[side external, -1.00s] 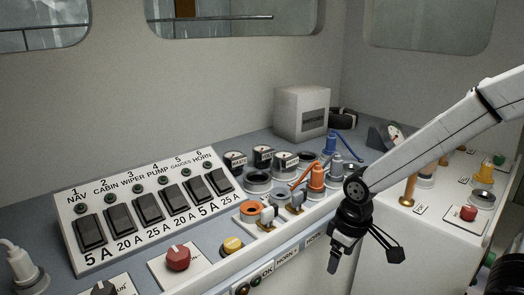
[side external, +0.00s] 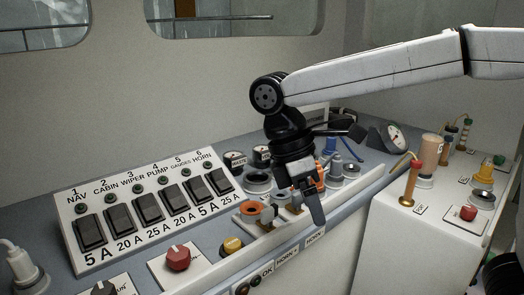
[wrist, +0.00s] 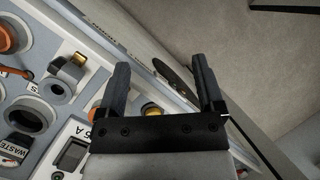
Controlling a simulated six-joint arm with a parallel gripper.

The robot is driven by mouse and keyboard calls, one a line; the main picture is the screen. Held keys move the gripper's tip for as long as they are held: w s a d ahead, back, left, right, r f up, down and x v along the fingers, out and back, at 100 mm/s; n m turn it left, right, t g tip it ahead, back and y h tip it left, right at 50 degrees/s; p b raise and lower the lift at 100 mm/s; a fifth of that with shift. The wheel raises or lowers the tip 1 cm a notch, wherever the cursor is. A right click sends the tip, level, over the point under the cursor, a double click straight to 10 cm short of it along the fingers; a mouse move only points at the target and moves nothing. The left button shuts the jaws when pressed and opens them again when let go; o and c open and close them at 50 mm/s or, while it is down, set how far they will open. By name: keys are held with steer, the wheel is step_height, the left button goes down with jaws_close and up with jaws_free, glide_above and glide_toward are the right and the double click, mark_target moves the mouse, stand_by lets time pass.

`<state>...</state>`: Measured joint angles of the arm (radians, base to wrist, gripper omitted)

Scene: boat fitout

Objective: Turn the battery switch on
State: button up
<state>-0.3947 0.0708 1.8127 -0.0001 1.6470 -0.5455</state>
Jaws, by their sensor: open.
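A red rotary knob (side external: 178,258) sits on a white plate at the front of the console, below the breaker panel; its label is too small to read, so I cannot confirm it is the battery switch. My gripper (side external: 315,212) hangs over the console's front edge, to the right of the knob and apart from it. In the wrist view my gripper (wrist: 162,75) has its two fingers spread, with nothing held between them. The red knob is not visible in the wrist view.
The breaker panel (side external: 145,206) has several black rockers. A yellow button (side external: 232,245) lies between the knob and my gripper. Orange and grey cable fittings (side external: 252,210) stand beside my gripper. A red-topped brass post (side external: 411,183) stands on the right-hand counter.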

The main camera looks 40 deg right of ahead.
steer(key=w+a+n+t, duration=0.2)
steer(key=w+a+n, duration=0.35)
steer(key=a, duration=0.25)
steer(key=n+t+y, duration=0.2)
steer(key=n, duration=0.4)
glide_above(178, 252)
steer(key=shift+a+r, duration=0.1)
steer(key=shift+r, duration=0.25)
steer(key=shift+f, duration=3.9)
steer(key=shift+c, duration=0.2)
jaws_close()
